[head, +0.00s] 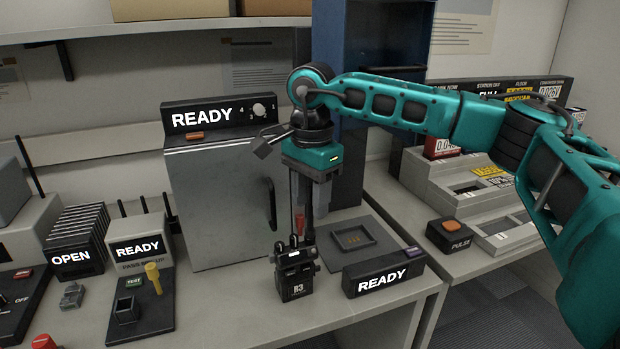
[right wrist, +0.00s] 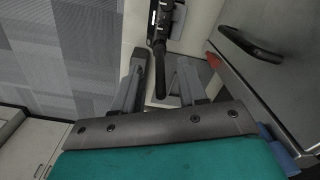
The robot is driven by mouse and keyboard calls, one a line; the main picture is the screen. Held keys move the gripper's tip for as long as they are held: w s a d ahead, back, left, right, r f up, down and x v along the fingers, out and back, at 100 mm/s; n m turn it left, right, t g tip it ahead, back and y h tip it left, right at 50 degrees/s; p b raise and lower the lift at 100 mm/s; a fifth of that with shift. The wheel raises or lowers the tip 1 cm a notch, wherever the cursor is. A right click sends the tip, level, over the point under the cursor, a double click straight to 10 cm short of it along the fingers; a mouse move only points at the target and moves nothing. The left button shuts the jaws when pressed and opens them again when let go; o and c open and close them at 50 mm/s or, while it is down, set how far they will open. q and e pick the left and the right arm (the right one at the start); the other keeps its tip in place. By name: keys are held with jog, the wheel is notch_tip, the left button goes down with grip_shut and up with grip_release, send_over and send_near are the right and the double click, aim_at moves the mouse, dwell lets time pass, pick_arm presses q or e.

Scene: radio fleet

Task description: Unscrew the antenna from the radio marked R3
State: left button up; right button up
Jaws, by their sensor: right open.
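The radio marked R3 (head: 294,287) stands upright on the bench, a small black handset with a lit screen. It also shows in the right wrist view (right wrist: 167,18), at the top. Its dark antenna (head: 309,222) rises from the top toward my right gripper (head: 309,206). My right gripper points down above the radio, its jaws open. In the right wrist view the antenna (right wrist: 160,60) lies between the two fingers, with gaps visible on both sides. My left gripper is not in view.
A grey cabinet (head: 222,200) with a READY panel stands behind and left of the radio. A dark box marked READY (head: 383,274) is to its right, with a shallow tray (head: 373,237) behind. A small red item (head: 300,222) stands close behind the radio. Fixtures fill the left bench.

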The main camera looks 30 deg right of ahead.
jog(key=shift+f, duration=0.7)
grip_shut()
